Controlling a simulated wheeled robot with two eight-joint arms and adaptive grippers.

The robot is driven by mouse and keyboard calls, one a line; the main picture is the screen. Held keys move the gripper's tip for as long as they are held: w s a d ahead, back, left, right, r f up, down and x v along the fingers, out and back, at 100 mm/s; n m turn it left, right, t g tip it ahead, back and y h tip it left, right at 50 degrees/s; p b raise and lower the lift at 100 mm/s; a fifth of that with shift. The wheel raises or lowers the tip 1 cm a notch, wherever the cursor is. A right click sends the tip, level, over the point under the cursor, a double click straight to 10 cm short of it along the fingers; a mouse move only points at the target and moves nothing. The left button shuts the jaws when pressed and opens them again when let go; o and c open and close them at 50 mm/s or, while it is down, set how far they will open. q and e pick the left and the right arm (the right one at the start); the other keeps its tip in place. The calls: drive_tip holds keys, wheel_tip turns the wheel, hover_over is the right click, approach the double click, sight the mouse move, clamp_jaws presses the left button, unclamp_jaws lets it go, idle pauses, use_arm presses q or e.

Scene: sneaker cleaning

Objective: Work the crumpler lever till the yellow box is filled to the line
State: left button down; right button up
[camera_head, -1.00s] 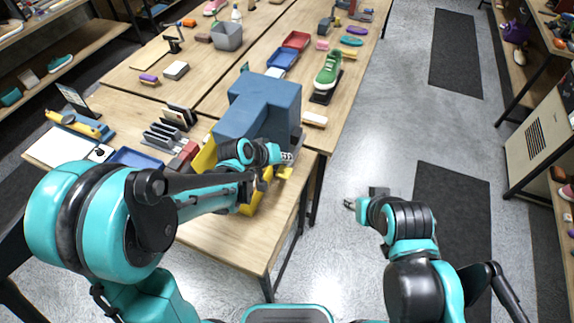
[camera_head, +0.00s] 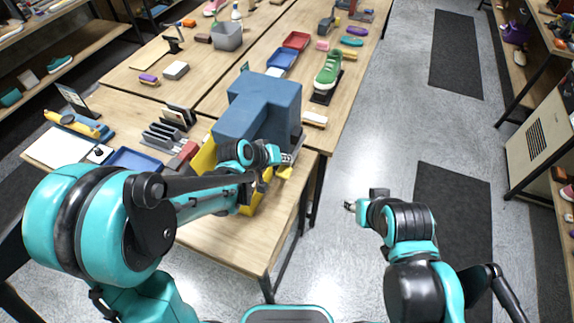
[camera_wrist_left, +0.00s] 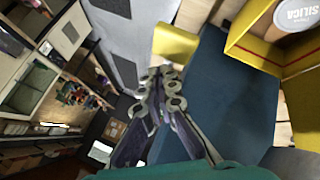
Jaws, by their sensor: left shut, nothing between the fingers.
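The blue crumpler machine (camera_head: 262,108) stands on the near table, and its blue body also fills the middle of the left wrist view (camera_wrist_left: 235,95). The yellow box (camera_head: 205,157) sits at its near side, partly hidden by my left arm. In the left wrist view the box (camera_wrist_left: 262,50) has a red line inside and a round piece marked SILICA (camera_wrist_left: 297,14). A yellow block, apparently the lever handle (camera_wrist_left: 175,43), is just beyond my left fingertips. My left gripper (camera_head: 288,158) is shut and empty beside the machine. My right gripper (camera_head: 350,206) hangs over the floor, too small to judge.
A blue tray (camera_head: 134,160), grey rack (camera_head: 165,135) and clipboard (camera_head: 58,148) lie left of the machine. A white-topped brush (camera_head: 314,119) and green sneaker (camera_head: 328,70) are behind it.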

sight(285, 172)
use_arm(q)
drive_tip(key=shift+s+f+b, duration=0.2)
drive_tip(key=shift+f+b, duration=2.85)
drive_tip(key=shift+f, duration=0.2)
idle(2.3)
drive_tip(key=shift+r, duration=0.15)
idle(0.5)
drive_tip(key=shift+w+r+p, duration=0.15)
drive_tip(key=shift+r+p, duration=1.25)
drive_tip(key=shift+r, duration=0.4)
drive_tip(key=shift+w+r+p, duration=0.1)
drive_tip(key=shift+r+p, duration=1.25)
drive_tip(key=shift+r, duration=0.4)
